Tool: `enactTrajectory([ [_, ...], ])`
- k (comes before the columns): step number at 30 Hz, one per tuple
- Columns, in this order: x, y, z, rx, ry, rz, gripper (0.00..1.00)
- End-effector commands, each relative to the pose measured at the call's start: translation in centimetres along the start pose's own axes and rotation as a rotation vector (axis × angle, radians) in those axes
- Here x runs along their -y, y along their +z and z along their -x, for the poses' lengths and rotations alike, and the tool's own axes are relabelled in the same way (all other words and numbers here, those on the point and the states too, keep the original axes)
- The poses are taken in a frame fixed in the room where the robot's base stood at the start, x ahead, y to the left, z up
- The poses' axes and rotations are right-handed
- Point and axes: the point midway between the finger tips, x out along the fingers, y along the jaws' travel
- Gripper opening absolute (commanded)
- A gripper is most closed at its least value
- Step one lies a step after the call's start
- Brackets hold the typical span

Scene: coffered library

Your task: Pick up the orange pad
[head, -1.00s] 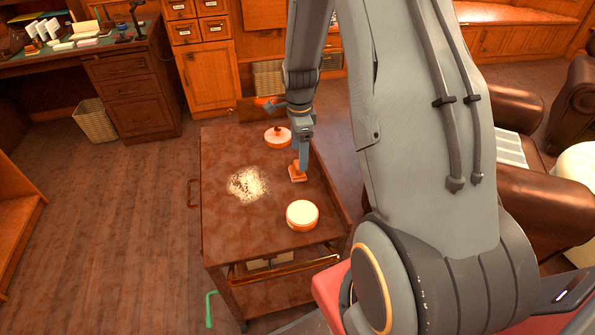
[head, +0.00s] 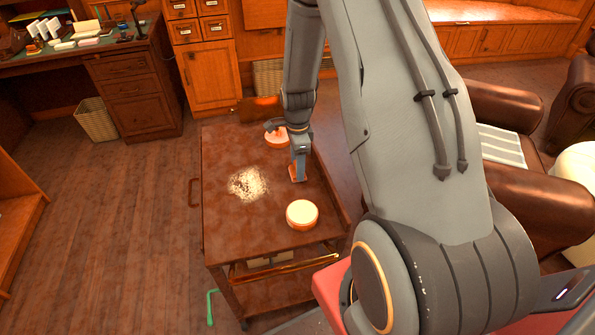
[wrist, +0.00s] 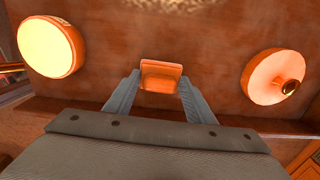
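The orange pad (wrist: 161,77) lies on the brown top of the wheeled cart (head: 225,222), near its right side. In the head view the pad (head: 296,178) is mostly hidden by my gripper (head: 299,172), which points straight down over it. In the wrist view my gripper (wrist: 160,86) has its two grey fingers spread, one on each side of the pad. The fingertips are low, close to the pad's edges. I cannot tell whether they touch it. The pad rests on the cart top.
A round pale tin (head: 302,214) stands in front of the pad, and a round lidded pot with a dark knob (wrist: 274,78) stands behind it. A patch of white powder (head: 248,184) lies to the left. An armchair (head: 500,115) stands at the right.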

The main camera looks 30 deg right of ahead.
Motion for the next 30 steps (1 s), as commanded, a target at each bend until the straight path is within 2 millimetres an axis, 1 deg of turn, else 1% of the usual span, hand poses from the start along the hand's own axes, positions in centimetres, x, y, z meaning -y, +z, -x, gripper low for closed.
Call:
enactTrajectory([
  [8,0.0,0.0,0.1,0.0,0.0,0.0,0.27],
  [11,0.0,0.0,0.4,0.0,-0.001,0.0,0.27],
  [14,0.1,0.0,1.2,0.0,-0.003,0.0,0.27],
  [17,0.1,0.0,2.5,0.0,-0.003,0.0,0.27],
  [24,0.2,0.0,6.9,0.001,-0.004,0.0,0.27],
  [27,0.1,0.0,8.4,0.001,-0.003,0.0,0.27],
  [30,0.1,0.0,9.4,0.001,-0.001,0.0,0.27],
])
